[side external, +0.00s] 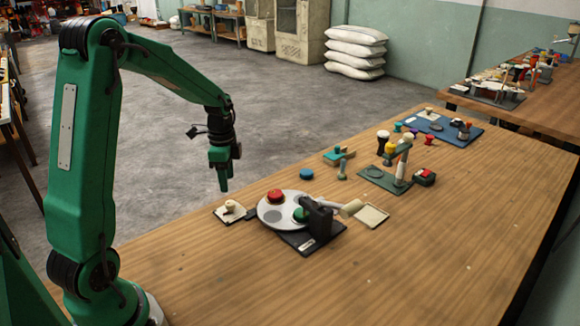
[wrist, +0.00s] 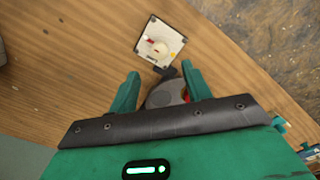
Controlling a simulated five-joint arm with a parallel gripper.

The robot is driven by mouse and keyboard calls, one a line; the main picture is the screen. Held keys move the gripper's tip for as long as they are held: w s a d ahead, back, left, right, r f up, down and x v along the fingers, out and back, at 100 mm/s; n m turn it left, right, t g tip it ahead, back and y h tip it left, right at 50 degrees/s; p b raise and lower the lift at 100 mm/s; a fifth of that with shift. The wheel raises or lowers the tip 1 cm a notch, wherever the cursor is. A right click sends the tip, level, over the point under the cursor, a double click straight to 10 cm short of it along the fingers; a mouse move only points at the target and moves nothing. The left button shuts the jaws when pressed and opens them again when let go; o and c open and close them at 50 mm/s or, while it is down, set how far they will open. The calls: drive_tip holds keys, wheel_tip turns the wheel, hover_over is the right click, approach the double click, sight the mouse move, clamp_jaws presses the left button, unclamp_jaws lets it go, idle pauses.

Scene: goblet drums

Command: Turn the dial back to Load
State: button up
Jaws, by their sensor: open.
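The dial (side external: 230,207) is a cream knob on a small white square plate at the left end of the turntable device. In the wrist view the dial (wrist: 160,48) lies just beyond my fingertips, with small red and dark marks on its plate. I cannot read the marks or which one the knob points to. My gripper (side external: 222,187) hangs above the table edge, pointing down, above and apart from the dial. In the wrist view my gripper (wrist: 160,72) has its two green fingers spread, with nothing held between them.
Beside the dial is a grey turntable (side external: 270,217) with a red piece (side external: 275,195) and a green piece (side external: 301,214), under a black arm (side external: 318,213). The table's right front is clear.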

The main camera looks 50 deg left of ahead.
sight(230, 203)
drive_tip(key=shift+f, duration=3.9)
drive_tip(key=shift+c, duration=0.2)
drive_tip(key=c, duration=1)
